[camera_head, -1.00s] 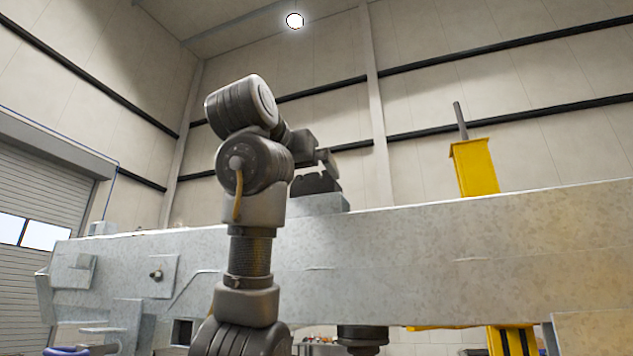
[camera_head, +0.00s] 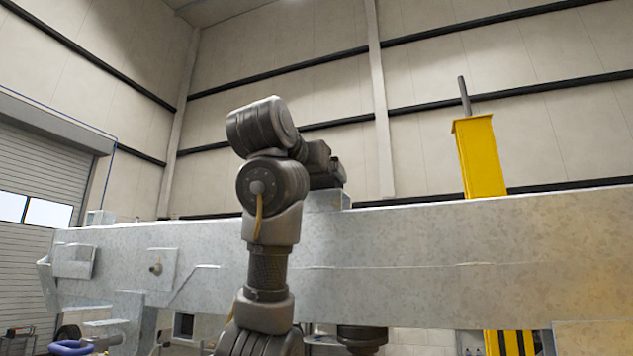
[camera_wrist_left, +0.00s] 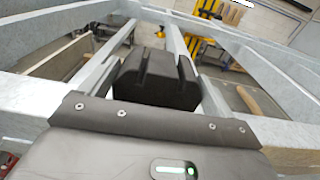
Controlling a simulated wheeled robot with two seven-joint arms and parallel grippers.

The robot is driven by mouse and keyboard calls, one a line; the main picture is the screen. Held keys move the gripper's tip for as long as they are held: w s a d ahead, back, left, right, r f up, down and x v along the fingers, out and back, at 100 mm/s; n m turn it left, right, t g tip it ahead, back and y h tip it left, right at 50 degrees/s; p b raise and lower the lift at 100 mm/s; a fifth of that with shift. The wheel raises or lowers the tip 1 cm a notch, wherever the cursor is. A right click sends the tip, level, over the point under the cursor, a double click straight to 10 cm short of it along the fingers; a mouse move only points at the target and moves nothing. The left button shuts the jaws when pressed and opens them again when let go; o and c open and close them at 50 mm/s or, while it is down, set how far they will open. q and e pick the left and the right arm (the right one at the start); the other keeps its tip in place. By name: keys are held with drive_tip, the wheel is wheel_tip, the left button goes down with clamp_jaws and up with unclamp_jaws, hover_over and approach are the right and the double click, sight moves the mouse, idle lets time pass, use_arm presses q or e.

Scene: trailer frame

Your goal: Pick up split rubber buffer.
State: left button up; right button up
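The split rubber buffer (camera_wrist_left: 155,80) is a dark block with grooves across its top. It shows in the left wrist view just beyond the dark gripper housing, between pale metal rails. In the head view my left gripper (camera_head: 326,168) is at the grey metal block (camera_head: 328,200) on top of the trailer frame, where dark gripper and buffer cannot be told apart. The fingertips are not clear in either view, so I cannot tell whether they are open or touch the buffer. My right gripper is not in view.
The galvanized trailer beam (camera_head: 430,250) runs across the head view behind my left arm. A yellow post (camera_head: 480,158) with a rod stands up at the right. A roller door (camera_head: 45,170) is at the far left. Above the beam there is free room.

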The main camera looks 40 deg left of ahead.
use_arm(q)
drive_tip(key=c, duration=0.7)
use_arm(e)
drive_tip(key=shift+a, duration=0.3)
use_arm(q)
drive_tip(key=shift+o, duration=0.2)
drive_tip(key=shift+r, duration=0.4)
wheel_tip(320, 180, up, 27)
drive_tip(key=p, duration=1.4)
drive_tip(key=shift+r, duration=0.15)
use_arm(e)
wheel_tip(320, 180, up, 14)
